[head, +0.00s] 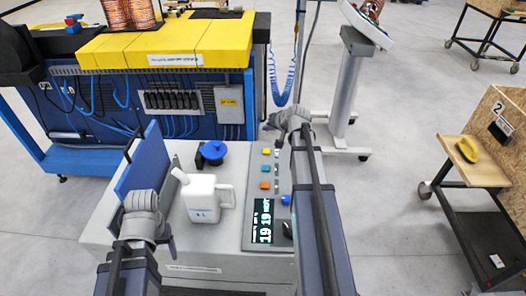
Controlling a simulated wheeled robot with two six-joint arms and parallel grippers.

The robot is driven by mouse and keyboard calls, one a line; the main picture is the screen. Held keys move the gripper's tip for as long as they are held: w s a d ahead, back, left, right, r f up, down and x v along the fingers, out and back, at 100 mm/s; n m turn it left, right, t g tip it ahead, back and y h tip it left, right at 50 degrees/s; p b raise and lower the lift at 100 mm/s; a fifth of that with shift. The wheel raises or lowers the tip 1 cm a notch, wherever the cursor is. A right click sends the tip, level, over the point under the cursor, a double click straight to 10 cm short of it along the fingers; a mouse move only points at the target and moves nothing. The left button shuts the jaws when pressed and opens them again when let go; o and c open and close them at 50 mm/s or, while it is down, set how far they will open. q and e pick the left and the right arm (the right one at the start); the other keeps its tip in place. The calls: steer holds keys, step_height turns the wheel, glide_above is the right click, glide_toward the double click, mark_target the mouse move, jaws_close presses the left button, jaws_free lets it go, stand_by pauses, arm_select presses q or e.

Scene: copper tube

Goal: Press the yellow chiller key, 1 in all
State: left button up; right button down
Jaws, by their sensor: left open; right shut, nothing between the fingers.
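The yellow key (266,152) is at the far end of the control strip on top of the pale grey chiller (232,148). A green key (265,168) and an orange key (264,185) sit nearer in the same row. A lit display (263,221) lies below them. My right gripper (272,125) is shut and empty, beyond the yellow key and slightly right of it in the picture; its height above the panel is hard to tell. My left gripper (150,200) is open and empty at the chiller's left side, beside the white jug.
A white jug (203,200) and a blue cap (213,151) stand on the chiller, left of the keys. A blue raised lid (143,170) is at its left. A yellow-topped machine (170,45) stands behind. A wooden cart (475,170) is at right.

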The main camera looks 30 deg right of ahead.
mark_target(268, 152)
steer(key=shift+f, duration=0.1)
step_height(268, 152, down, 9)
steer(key=b, duration=0.8)
steer(key=shift+b, duration=0.4)
stand_by(1.5)
steer(key=shift+f+b, duration=0.25)
steer(key=shift+b, duration=0.2)
steer(key=shift+f+b, duration=0.35)
steer(key=shift+f, duration=0.05)
stand_by(0.4)
steer(key=shift+r, duration=0.15)
steer(key=shift+r+p, duration=0.7)
steer(key=shift+p, duration=0.1)
